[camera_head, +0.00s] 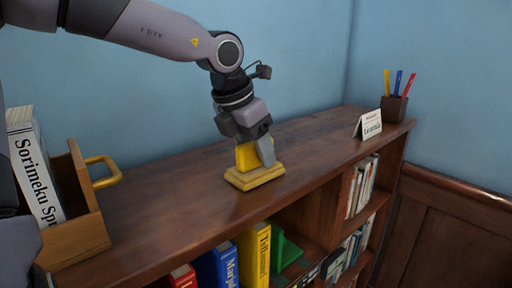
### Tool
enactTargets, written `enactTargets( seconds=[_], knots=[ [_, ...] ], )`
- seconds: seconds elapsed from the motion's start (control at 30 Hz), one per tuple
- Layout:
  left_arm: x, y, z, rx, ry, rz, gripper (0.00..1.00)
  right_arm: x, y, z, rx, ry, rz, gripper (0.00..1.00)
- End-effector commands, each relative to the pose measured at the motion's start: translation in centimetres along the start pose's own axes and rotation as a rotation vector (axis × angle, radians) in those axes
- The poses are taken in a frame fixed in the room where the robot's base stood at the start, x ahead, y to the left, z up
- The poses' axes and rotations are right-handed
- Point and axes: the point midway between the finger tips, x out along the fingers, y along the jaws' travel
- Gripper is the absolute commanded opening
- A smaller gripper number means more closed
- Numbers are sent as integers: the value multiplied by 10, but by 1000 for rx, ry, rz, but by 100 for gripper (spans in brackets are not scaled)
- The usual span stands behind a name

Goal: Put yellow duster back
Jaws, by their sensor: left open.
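The yellow duster (254,179) rests flat on the wood bookcase top (180,200), near the middle of the picture. It has a wide base with a narrower upper block. My left gripper (256,154) points down from above, with its fingers at the upper block of the duster. The jaws are open, and a grey finger shows on the right side of the block. The far finger is hidden, and I cannot tell whether the fingers touch the block. My right gripper is not in view.
A wooden box (88,226) with a yellow handle and a white book (35,168) stands at the left. A small sign (368,125) and a pen holder (394,108) with pens stand at the far right end. Books fill the shelves below. The top between box and duster is clear.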

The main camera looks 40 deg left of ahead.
Motion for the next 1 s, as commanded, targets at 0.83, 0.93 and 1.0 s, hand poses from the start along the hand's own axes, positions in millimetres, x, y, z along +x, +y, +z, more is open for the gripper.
enactTargets(
  seconds=[0.83,0.93,1.0],
  knots=[
    [-65,1,-1,0,-4,0,55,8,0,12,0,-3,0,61],
    [-64,1,-1,0,-4,0,55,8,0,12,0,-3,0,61],
    [-64,1,-1,0,-4,0,55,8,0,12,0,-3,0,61]
  ],
)
